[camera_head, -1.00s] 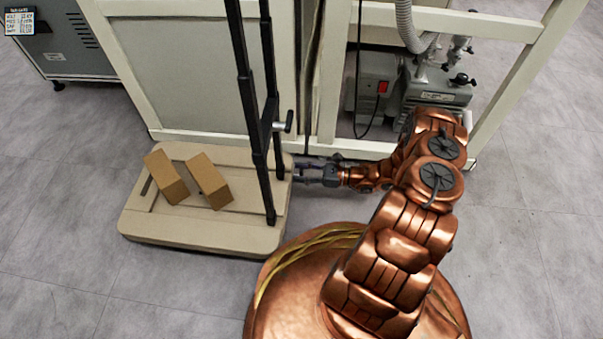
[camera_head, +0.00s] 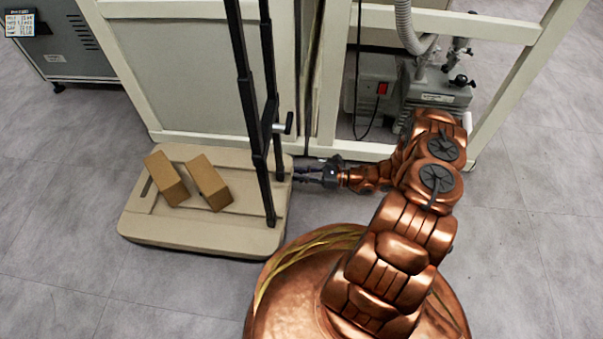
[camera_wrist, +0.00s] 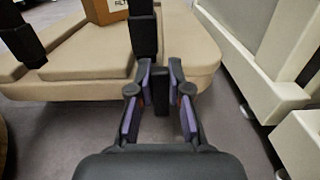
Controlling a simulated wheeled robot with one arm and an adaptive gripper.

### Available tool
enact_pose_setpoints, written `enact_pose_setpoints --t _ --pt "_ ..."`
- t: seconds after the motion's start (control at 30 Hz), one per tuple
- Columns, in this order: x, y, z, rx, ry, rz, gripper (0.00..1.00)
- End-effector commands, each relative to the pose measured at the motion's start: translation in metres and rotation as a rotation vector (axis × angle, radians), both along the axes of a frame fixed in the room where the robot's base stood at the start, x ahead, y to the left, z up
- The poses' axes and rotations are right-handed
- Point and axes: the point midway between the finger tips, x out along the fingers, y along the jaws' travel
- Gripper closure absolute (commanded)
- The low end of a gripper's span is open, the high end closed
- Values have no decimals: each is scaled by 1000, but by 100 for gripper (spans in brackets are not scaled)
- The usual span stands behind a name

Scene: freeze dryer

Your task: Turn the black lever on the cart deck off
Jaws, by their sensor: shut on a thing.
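The beige cart deck (camera_head: 200,233) lies low at the left in the head view. The black lever (camera_wrist: 161,100) shows in the wrist view as a short dark piece at the deck's near edge. My gripper (camera_wrist: 160,92) has its purple-padded fingers on both sides of the lever and is shut on it. In the head view my gripper (camera_head: 305,172) is low at the deck's right edge. The lever is too small and covered by the fingers to make out there.
Two brown boxes (camera_head: 166,179) (camera_head: 209,182) sit on the deck. Black upright posts (camera_head: 246,95) rise from it. A cream frame (camera_head: 331,75) stands close behind, with a grey pump (camera_head: 437,90) inside. Grey floor (camera_head: 530,250) is free at the right.

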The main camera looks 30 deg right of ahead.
Motion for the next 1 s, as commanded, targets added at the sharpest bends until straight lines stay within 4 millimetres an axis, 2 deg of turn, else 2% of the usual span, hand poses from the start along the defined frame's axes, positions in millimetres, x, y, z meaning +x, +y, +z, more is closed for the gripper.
enact_pose_setpoints --t 0.37,1.0 --pt "-2 2 5 -43 -60 1 100" --pt "-12 8 -1 -223 -325 4 100"
